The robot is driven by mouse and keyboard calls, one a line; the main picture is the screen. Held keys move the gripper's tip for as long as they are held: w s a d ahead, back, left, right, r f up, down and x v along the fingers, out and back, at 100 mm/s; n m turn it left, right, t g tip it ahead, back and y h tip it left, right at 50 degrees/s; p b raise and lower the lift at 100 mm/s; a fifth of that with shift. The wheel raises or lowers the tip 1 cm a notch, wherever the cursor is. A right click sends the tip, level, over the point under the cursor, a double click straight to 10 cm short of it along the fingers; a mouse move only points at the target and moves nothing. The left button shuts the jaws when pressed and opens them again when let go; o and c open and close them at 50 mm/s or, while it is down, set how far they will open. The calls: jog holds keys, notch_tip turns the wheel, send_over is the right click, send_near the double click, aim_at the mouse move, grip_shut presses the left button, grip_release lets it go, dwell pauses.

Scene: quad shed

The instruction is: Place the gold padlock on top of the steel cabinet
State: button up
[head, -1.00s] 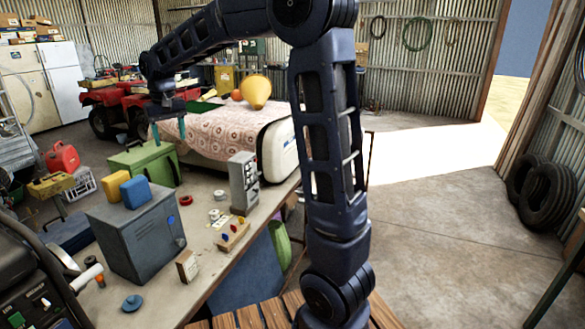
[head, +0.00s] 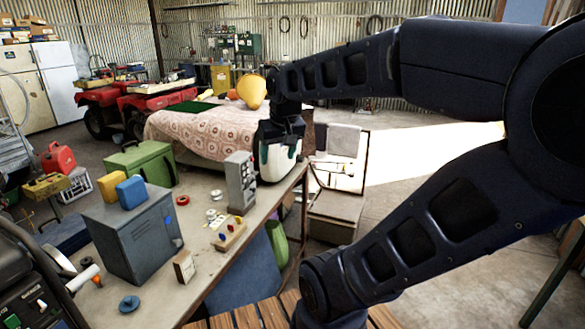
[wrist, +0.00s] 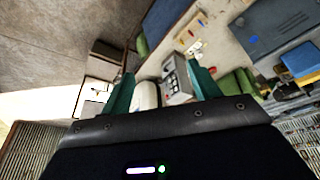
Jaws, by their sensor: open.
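The steel cabinet (head: 155,248) is a blue-grey box on the left of the workbench; it also shows at the upper right in the wrist view (wrist: 272,30). A yellow block (head: 131,192) and a blue block (head: 162,198) are on and just behind its top. I cannot pick out the gold padlock surely; a small yellow item (head: 222,236) lies by the wooden block with coloured pieces (head: 231,234).
A grey switch box (head: 240,182) stands on the workbench (head: 205,272), near white rolls and a red ring (head: 183,200). A green toolbox (head: 141,162) is behind the cabinet. A small cardboard box (head: 184,266) and blue knob (head: 129,304) sit in front.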

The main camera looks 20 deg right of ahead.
jog(key=shift+m+t, duration=0.3)
jog(key=s+f, duration=0.1)
jog(key=s+d+f, duration=0.1)
jog(key=s, duration=0.1)
jog(key=s+d, duration=0.1)
jog(key=shift+s+d+f, duration=0.2)
jog(key=shift+f, duration=0.2)
